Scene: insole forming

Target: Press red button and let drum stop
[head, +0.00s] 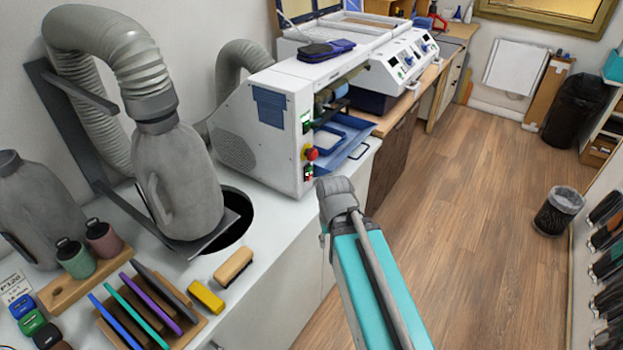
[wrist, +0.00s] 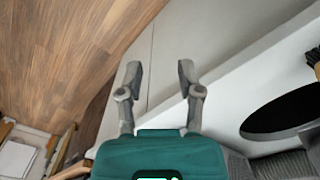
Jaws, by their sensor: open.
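The red button (head: 311,153) sits on a yellow base on the front panel of the white grinding machine (head: 245,125). Green-lit switches are above and below it. A drum or roller (head: 328,98) shows in the machine's opening, partly hidden; I cannot tell whether it turns. My gripper (wrist: 160,70) is open and empty in the wrist view, with the white counter's front edge beyond its fingers. In the head view the end of my arm is just below and right of the button, apart from it in the picture; the fingers are not clearly visible there.
The white counter (head: 240,275) has a round black hole (head: 236,222) beside a grey jug-shaped duct (head: 180,180). A tan brush (head: 233,267) and a yellow block (head: 206,297) lie near its front edge. A blue tray (head: 345,137) juts from the machine.

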